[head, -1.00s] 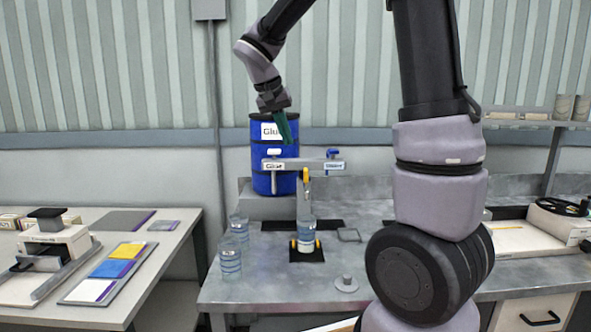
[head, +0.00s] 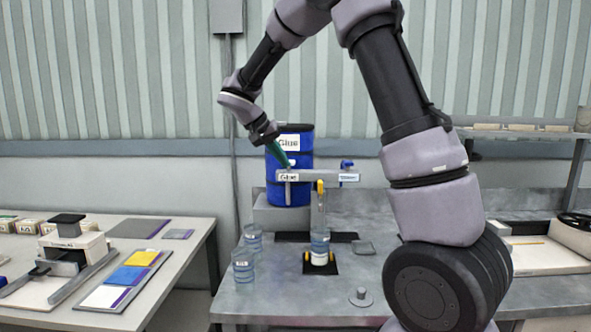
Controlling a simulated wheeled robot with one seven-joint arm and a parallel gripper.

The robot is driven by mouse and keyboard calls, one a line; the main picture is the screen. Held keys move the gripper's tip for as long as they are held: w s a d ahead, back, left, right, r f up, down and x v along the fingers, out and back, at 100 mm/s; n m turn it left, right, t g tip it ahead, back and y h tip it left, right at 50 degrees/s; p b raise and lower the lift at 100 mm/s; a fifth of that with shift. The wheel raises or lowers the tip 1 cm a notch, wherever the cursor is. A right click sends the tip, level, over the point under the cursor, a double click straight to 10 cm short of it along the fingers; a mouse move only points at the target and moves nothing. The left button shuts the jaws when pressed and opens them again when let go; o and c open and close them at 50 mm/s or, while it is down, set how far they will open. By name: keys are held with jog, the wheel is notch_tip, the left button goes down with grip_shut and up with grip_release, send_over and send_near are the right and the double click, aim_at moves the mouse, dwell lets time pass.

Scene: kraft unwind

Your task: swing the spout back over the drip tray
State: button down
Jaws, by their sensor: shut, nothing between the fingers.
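The glue arm (head: 318,177), a pale grey horizontal bar labelled "Glue", runs in front of the blue glue drum (head: 289,196). A yellow spout (head: 320,187) hangs from it, directly above a clear bottle (head: 320,236) on a black pad with yellow holders. A small dark square (head: 363,247), which looks like the drip tray, lies on the bench right of the bottle. My gripper (head: 285,162) has green fingers, shut and empty. They point down and right at the white knob near the bar's left end. I cannot tell whether they touch it.
Two glass jars (head: 243,265) stand at the bench's left. A small grey round piece (head: 360,296) lies at the front. A blue valve handle (head: 347,164) sits on the bar's right end. My arm hides part of the bench's right side.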

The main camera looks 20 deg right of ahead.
aim_at(320, 193)
jog(key=w+d+f, duration=0.1)
jog(key=d+f, duration=0.6)
jog(key=d, duration=0.1)
jog(key=shift+d, duration=0.4)
jog(key=shift+s+d, duration=0.1)
jog(key=shift+d, duration=0.05)
